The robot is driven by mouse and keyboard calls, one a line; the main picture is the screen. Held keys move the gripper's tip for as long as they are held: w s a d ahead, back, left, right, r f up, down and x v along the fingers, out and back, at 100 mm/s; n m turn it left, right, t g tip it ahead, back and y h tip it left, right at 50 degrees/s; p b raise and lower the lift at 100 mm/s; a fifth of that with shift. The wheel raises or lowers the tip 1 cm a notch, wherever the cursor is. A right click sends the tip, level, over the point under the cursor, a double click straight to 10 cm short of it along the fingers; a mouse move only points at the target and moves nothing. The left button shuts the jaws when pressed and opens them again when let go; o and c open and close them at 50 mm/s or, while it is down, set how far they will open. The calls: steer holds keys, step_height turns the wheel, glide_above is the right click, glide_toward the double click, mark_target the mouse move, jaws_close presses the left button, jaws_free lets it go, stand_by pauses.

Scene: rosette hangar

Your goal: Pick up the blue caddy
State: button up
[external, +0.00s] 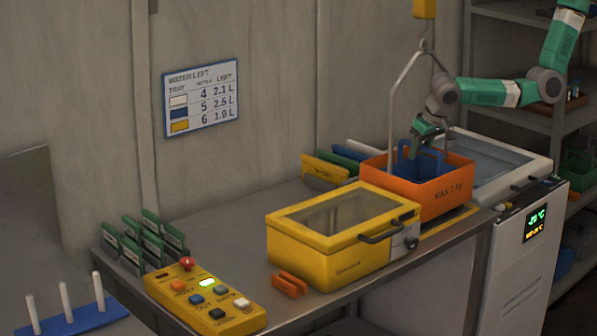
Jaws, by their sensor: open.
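A blue piece with an upright frame, which looks like the blue caddy (405,158), stands inside an orange bin (447,192). Its lower part is hidden by the bin's front wall. My gripper (425,140) points down over the bin, at the upper right part of the blue piece. It is open. The fingertips are small and dark here, and I cannot tell whether they touch the blue piece or straddle it.
A yellow hook (424,8) carries a metal bail (398,95) down to the orange bin. A yellow lidded box (340,235) stands in front of the bin. A freezer (515,250) is at right, a button panel (205,300) at left.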

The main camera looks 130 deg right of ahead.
steer(key=shift+f, duration=0.2)
stand_by(0.3)
jaws_close()
stand_by(1.3)
